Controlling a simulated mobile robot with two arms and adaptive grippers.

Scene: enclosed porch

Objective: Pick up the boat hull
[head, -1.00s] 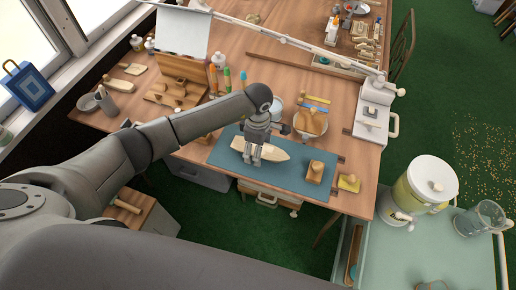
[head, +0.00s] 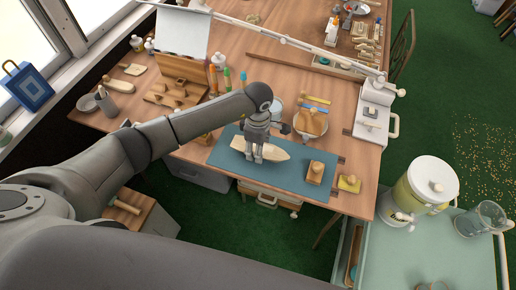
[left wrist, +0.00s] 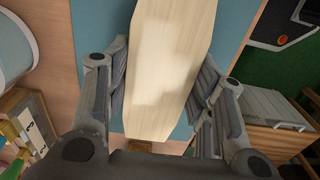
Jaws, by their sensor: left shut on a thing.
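The boat hull (head: 274,152) is a pale wooden piece with a pointed right end. It lies along the blue mat (head: 226,158) on the workbench in the head view. My left gripper (head: 254,158) comes down over the hull's left part and is shut on it. In the left wrist view the hull (left wrist: 172,62) runs between the two fingers of the gripper (left wrist: 162,100), one finger along each side. The head view does not show a clear gap between hull and mat. My right gripper is not in view.
A wooden block with a knob (head: 315,172) and a yellow sponge-like block (head: 349,183) lie right of the hull. A bowl (head: 310,122) stands behind it. A teal cart (head: 440,262) with a yellow-and-white dispenser (head: 428,184) stands at the right.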

